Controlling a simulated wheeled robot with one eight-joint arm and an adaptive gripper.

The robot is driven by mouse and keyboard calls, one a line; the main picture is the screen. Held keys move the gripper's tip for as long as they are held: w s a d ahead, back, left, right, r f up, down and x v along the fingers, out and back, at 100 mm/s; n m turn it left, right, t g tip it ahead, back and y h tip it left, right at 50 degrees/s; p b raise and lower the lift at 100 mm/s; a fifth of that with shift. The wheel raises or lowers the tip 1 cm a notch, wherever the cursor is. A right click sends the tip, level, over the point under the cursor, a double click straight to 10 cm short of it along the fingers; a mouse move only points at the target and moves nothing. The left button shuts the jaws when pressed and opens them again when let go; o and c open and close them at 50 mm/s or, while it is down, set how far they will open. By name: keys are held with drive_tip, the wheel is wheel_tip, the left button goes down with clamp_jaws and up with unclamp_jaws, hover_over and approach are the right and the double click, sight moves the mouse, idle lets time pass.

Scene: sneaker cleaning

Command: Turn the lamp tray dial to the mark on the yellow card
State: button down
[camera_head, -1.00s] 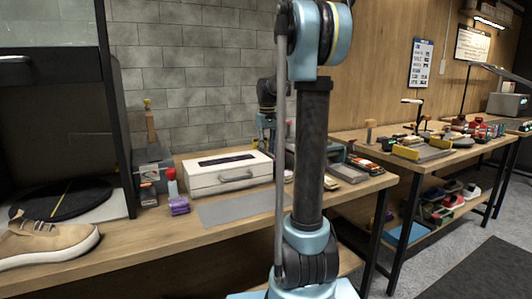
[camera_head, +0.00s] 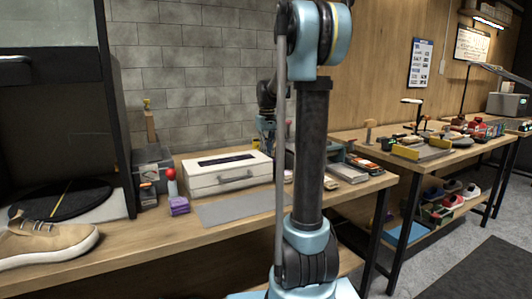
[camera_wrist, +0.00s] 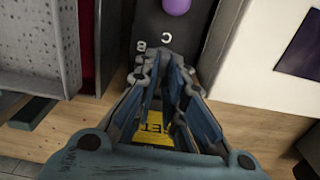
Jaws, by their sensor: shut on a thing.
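In the wrist view my gripper (camera_wrist: 168,62) reaches over a dark panel (camera_wrist: 150,22) with the white letters C and B. The fingertips are closed together at the panel's lower part, around a dial that they hide. Its pointer and setting cannot be seen. A yellow card (camera_wrist: 154,130) with dark lettering, partly readable as "SET", shows between the finger links; its mark is not readable. A purple round knob (camera_wrist: 176,6) sits on the panel beyond the letters.
A white case (camera_head: 225,174) with a handle stands close to my wrist; its white side (camera_wrist: 255,50) is right of the panel in the wrist view. A grey perforated box (camera_wrist: 35,50) is on the left. A grey mat (camera_head: 235,207) lies clear in front of the case.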

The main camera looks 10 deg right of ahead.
drive_tip(key=m, duration=0.5)
drive_tip(key=shift+d+m, duration=0.15)
drive_tip(key=shift+m, duration=0.25)
drive_tip(key=m, duration=0.5)
drive_tip(key=shift+m, duration=0.4)
drive_tip(key=c, duration=1.7)
unclamp_jaws()
wheel_tip(320, 180, up, 12)
drive_tip(key=shift+f, duration=0.1)
